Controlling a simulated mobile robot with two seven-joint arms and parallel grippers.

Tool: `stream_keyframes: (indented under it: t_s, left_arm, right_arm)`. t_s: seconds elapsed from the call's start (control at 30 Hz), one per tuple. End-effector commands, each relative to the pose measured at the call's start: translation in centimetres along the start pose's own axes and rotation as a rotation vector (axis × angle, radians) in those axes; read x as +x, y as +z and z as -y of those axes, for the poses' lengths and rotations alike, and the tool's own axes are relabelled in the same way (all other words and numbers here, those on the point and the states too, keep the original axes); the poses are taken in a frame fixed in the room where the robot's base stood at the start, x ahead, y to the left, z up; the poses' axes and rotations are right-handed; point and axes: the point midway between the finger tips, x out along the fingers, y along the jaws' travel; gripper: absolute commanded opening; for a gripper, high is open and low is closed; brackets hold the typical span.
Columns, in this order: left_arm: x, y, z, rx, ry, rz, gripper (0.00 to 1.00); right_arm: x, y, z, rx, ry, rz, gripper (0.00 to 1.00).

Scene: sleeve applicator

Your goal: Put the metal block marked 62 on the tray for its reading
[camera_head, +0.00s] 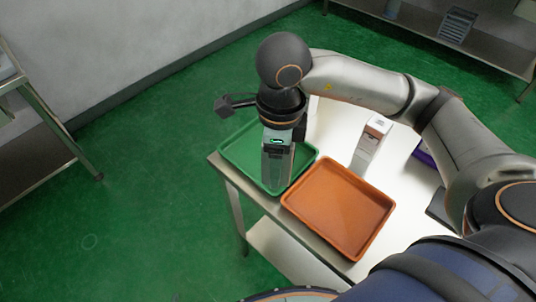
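My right arm reaches in from the right, and its gripper (277,172) points down over the green tray (238,153) at the table's far left corner. The hand hides its own fingertips and part of the tray, so I cannot tell whether it is open or holds something. A tall pale box-shaped object (368,148) stands upright on the table, apart from the gripper; I cannot read a number on it. I cannot make out a block marked 62. An orange tray (340,208) lies empty next to the green one. My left gripper is not in view.
The white table (322,130) has bare room between the trays and the pale object. A purple item (425,153) is partly hidden behind my arm. A metal bench (440,30) stands at the back and a rack (60,130) at the left.

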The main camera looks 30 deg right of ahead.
Motion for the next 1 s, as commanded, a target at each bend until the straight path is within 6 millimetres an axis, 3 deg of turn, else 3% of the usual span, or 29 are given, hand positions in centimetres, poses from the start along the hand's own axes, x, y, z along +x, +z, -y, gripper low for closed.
stream_keyframes:
  t_s: [0.3, 0.57, 1.0]
  left_arm:
    - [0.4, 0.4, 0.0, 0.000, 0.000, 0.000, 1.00]
    - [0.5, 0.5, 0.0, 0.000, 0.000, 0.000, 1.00]
    - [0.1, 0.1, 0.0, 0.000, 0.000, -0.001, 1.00]
  right_arm:
    - [-1.4, 0.1, -0.3, 0.475, -0.009, 0.000, 0.00]
    - [-1.5, 0.2, 0.2, 0.619, -0.009, -0.003, 0.00]
    - [3.0, 2.4, 9.2, 0.625, -0.007, -0.008, 0.00]
